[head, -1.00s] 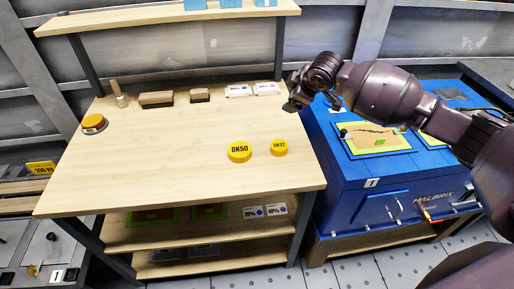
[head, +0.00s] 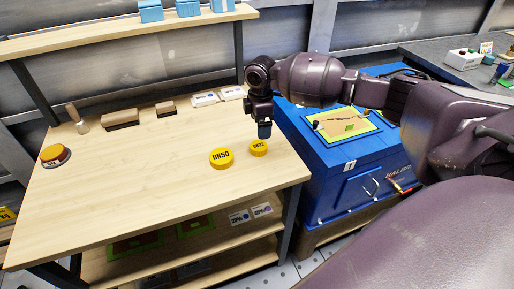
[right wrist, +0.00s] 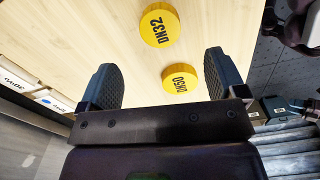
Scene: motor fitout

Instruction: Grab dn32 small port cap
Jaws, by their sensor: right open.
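The DN32 cap, a small round yellow cap (head: 258,149), lies flat on the wooden workbench (head: 130,190) near its right side. My right gripper (head: 264,130) points down just above and behind the DN32 cap. In the right wrist view its fingers (right wrist: 163,80) are wide apart with nothing between them touching. My left gripper is out of view.
A red and yellow button (head: 55,155) is at the bench's left. Brushes (head: 120,119) and small labelled boxes (head: 205,99) line the back. A blue machine box (head: 330,170) stands close to the bench's right edge. The front middle of the bench is clear.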

